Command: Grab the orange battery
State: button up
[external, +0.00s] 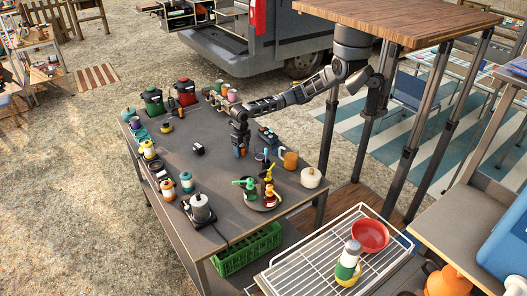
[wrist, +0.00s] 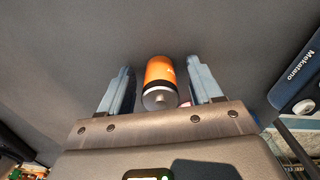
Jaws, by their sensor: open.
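The orange battery (wrist: 160,78), a cylinder with an orange body, a black band and a silver end, shows in the wrist view. It lies on the dark grey tabletop between the two blue-grey fingers of my gripper (wrist: 158,70). The fingers are open, one on each side, with a visible gap to the battery on both sides. In the external view my gripper (external: 239,150) points down at the middle of the table (external: 215,180). The battery is too small and too covered by the fingers there to make out clearly.
A dark blue device (wrist: 300,80) with lettering lies to the right in the wrist view. In the external view an orange cup (external: 290,160), a white pot (external: 311,178) and a round tray of colourful items stand right of my gripper. A small black object (external: 198,148) lies left.

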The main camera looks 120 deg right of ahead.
grip_shut()
dwell(0.6)
jog(key=shift+r, duration=0.2)
